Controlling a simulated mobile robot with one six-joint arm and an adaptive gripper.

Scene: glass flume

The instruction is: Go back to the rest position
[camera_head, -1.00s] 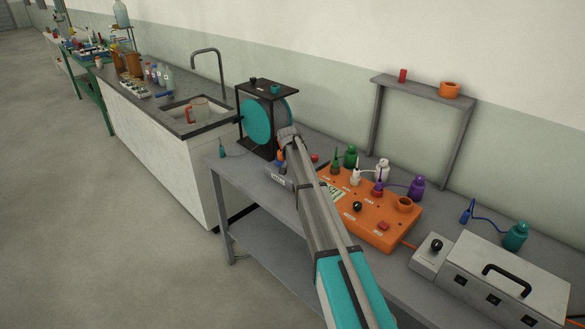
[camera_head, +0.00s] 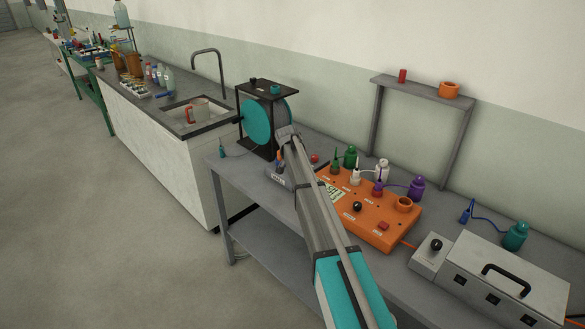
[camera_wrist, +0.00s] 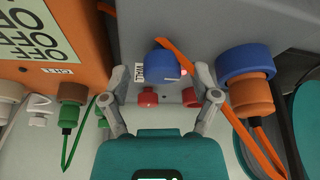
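My gripper (camera_wrist: 161,75) is open in the wrist view, with its two fingers spread and nothing held between them. A blue round knob (camera_wrist: 163,63) on a grey box shows between the fingertips; I cannot tell whether they touch the box. Two red parts, one left (camera_wrist: 148,97) and one right (camera_wrist: 190,97), also show between the fingers. In the head view my arm reaches over the grey bench (camera_head: 245,180) towards the small grey labelled box (camera_head: 278,178). My fingers are hidden there behind the arm.
An orange panel (camera_head: 375,222) with bottles and plugs lies right of my arm. A black frame with a teal disc (camera_head: 258,122) stands beyond the arm's end. A grey power unit (camera_head: 505,280) is at the right, and a grey shelf stand (camera_head: 425,88) behind. Floor at left is clear.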

